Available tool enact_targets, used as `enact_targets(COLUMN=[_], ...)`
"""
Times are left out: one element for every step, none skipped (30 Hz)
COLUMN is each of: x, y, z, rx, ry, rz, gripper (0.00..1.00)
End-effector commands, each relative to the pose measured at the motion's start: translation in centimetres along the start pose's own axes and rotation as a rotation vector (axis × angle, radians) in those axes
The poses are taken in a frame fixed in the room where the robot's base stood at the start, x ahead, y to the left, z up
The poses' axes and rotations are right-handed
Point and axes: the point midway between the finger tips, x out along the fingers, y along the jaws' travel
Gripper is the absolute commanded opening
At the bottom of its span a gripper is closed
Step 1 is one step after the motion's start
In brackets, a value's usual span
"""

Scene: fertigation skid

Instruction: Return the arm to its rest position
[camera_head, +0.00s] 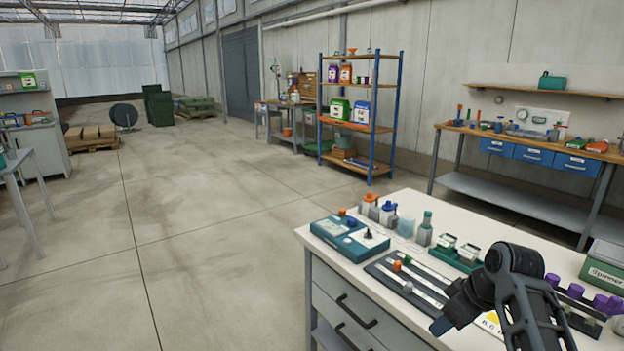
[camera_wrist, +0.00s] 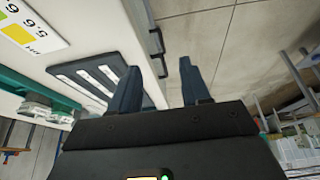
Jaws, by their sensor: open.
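My arm (camera_head: 515,285) is folded over the right part of the white-topped bench (camera_head: 330,240) in the head view. In the wrist view the two fingers of my gripper (camera_wrist: 158,85) stand apart with nothing between them. One finger overlaps the bench edge and the dark tray in that view, and the other shows against the floor. In the head view the fingertips are mostly hidden by the arm, with a dark blue tip showing near the bench's front edge.
On the bench are a teal box (camera_head: 349,238), a dark slotted tray (camera_head: 400,288), several small bottles (camera_head: 424,229), a green rack (camera_head: 456,256) and purple-capped bottles (camera_head: 575,291). A blue-framed shelf (camera_head: 372,130) and a wall workbench (camera_head: 520,145) stand behind. The floor (camera_head: 190,230) to the left is clear.

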Motion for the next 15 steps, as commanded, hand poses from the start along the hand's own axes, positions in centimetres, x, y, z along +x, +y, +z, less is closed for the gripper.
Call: enact_targets(x=[0.4, 0.7, 1.0, 1.3, 1.6, 2.0, 2.4, 2.7, 3.1, 3.5, 3.8, 4.3, 4.7, 5.1, 5.7], y=[-0.3, -0.5, -0.7, -0.9, -1.1, -1.4, -1.7, -1.9, -2.3, -2.6, -2.9, -3.4, -3.8, -4.3, -5.0], z=[0.4, 0.7, 0.9, 1.2, 1.6, 2.0, 2.4, 2.7, 3.2, 3.7, 4.1, 4.8, 5.3, 6.0, 6.9], rx=[0.005, 0.009, 0.015, 0.02, 0.024, 0.031, 0.036, 0.041, 0.05, 0.056, 0.063, 0.072, 0.08, 0.089, 0.1], ry=[0.004, 0.006, 0.01, 0.013, 0.016, 0.022, 0.025, 0.029, 0.036, 0.04, 0.045, 0.053, 0.059, 0.067, 0.077], rz=[0.006, 0.009, 0.014, 0.019, 0.024, 0.031, 0.036, 0.042, 0.052, 0.058, 0.065, 0.076, 0.083, 0.092, 0.105], gripper=[0.47, 0.47, 0.47, 0.47, 0.47, 0.47, 0.47, 0.47, 0.47, 0.47, 0.47, 0.47, 0.47, 0.47, 0.47])
